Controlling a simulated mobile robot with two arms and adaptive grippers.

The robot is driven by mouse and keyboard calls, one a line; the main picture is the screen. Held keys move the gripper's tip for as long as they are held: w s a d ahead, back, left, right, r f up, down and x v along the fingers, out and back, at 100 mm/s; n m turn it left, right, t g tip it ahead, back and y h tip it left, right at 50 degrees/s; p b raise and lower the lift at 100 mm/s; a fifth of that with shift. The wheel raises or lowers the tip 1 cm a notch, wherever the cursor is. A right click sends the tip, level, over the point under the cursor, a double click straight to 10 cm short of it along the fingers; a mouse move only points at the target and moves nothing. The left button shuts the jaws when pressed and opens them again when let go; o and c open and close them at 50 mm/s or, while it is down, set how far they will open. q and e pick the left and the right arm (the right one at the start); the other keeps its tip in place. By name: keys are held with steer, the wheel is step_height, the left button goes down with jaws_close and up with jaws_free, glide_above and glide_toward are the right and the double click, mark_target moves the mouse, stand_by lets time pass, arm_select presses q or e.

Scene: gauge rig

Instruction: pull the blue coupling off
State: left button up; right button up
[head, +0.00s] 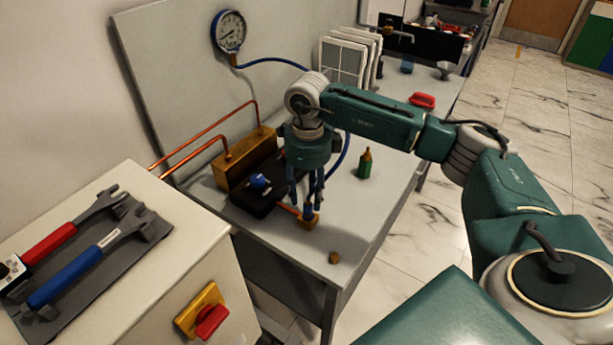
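The blue coupling (309,211) sits at the lower end of the blue hose, on a small brass fitting (311,222) at the front of the grey bench. My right gripper (307,200) points down from above, its fingers right at the coupling. The fingers hide part of the coupling, and I cannot tell whether they are closed on it. The blue hose (344,158) runs behind my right arm up to the round pressure gauge (230,32) on the back panel. My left gripper is not in view.
A brass block (246,160) with copper pipes and a black base with a blue knob (259,181) stand left of my gripper. A green bottle (365,163) and a small brown cap (334,258) are on the bench. Wrenches (76,269) lie on the cabinet at left.

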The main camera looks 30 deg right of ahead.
mark_target(307, 199)
step_height(307, 199, down, 4)
steer(key=shift+f+p, duration=0.1)
steer(key=shift+p, duration=0.2)
steer(key=shift+w, duration=0.1)
steer(key=shift+c, duration=0.5)
jaws_close()
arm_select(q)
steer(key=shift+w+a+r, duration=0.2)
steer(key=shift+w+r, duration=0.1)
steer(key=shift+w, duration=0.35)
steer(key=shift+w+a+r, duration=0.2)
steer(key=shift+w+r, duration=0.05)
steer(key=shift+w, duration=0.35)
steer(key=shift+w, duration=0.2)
